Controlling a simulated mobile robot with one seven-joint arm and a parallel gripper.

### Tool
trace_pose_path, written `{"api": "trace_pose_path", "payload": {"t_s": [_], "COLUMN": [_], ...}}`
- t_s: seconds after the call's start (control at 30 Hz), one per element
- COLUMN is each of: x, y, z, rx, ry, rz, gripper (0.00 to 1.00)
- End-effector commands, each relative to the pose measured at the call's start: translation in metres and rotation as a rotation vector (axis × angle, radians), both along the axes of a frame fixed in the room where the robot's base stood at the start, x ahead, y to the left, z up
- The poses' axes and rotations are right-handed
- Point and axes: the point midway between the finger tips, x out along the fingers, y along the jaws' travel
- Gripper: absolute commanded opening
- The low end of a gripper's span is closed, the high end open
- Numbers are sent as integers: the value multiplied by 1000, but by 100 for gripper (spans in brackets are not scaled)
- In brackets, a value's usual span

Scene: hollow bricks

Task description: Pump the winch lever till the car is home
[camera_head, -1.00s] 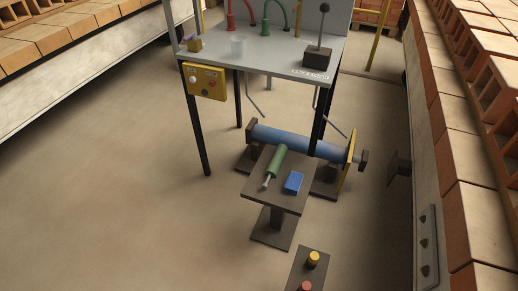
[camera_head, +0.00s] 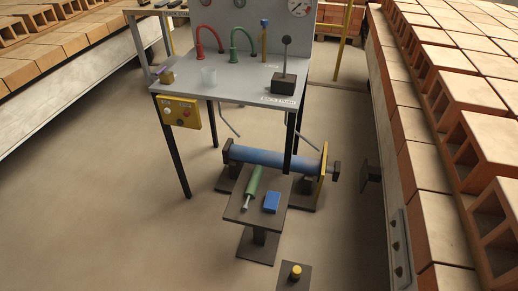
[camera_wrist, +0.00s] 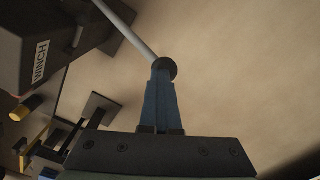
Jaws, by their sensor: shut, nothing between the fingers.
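In the wrist view, a dark box labelled WINCH (camera_wrist: 38,62) is at the upper left. A pale metal lever (camera_wrist: 128,32) slants down to the right and ends in a round black knob (camera_wrist: 164,68). My gripper (camera_wrist: 162,76) has blue fingers, shut together with nothing between them. Their tips overlap the knob in the picture; I cannot tell whether they touch it. My gripper is not in the head view. The head view shows an upright lever with a black knob (camera_head: 286,40) on a dark block; I cannot tell if it is the same one. No car is identifiable.
Brick rows (camera_head: 430,150) line the right side. The floor at left is clear.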

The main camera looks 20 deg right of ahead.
Motion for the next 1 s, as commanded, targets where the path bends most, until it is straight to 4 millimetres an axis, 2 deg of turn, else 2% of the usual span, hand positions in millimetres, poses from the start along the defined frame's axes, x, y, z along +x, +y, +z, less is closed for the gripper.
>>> {"api": "trace_pose_path", "payload": {"t_s": [0.03,0.27,0.6,0.9,1.0], "x": [-3,-5,-21,-22,-14], "y": [-3,-7,-26,-29,-27], "z": [13,13,43,41,45], "rx": [0,1,-1,0,6], "ry": [1,-2,1,-1,-20], "rz": [-2,0,-1,0,1], "gripper": [0,0,0,0,0]}}
